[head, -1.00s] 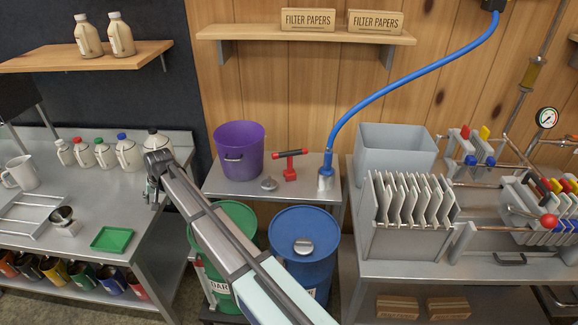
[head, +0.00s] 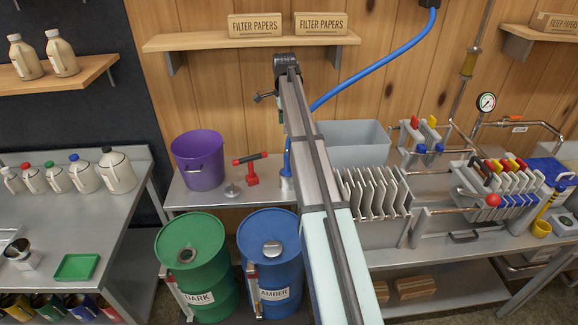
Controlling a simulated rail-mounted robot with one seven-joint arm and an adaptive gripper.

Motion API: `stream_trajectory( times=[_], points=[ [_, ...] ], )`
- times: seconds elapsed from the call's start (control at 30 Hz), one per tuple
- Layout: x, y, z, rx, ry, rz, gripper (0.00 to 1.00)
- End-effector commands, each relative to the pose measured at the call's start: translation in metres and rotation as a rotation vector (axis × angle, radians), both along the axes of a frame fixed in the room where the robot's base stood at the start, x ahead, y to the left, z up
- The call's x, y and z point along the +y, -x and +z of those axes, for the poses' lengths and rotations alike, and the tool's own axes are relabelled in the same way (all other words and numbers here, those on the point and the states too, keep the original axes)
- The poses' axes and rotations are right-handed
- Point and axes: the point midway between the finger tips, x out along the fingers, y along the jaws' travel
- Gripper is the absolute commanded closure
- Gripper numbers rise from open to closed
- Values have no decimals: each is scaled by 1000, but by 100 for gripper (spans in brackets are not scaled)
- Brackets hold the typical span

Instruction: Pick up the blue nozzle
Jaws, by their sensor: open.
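The blue nozzle (head: 287,163) stands upright on the small metal table, in or on a grey metal holder (head: 287,184), at the end of a blue hose (head: 368,70). My arm passes close to its right side and hides part of the hose. My gripper (head: 262,97) is small in the picture, left of the end of my arm. It is open, with nothing seen in it. In the picture it lies above and slightly left of the nozzle, apart from it.
A purple bucket (head: 198,165), a red-handled tool (head: 251,167) and a small metal lid (head: 232,191) are left of the nozzle. A grey bin (head: 357,143) and a filter press (head: 372,193) are to the right. Green (head: 192,255) and blue (head: 271,260) drums stand in front.

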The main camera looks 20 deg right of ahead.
Motion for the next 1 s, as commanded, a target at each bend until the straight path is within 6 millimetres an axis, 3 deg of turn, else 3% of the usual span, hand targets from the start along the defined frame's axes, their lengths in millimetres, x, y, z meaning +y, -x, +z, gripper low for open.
stream_trajectory(
  times=[0.17, 0.7, 1.0],
  points=[
    [-7, 5, -12, 11, -1, -26, 37],
    [-6, 3, -108, 8, -1, -21, 37],
    [-7, 3, -123, 6, 0, -21, 37]
  ],
)
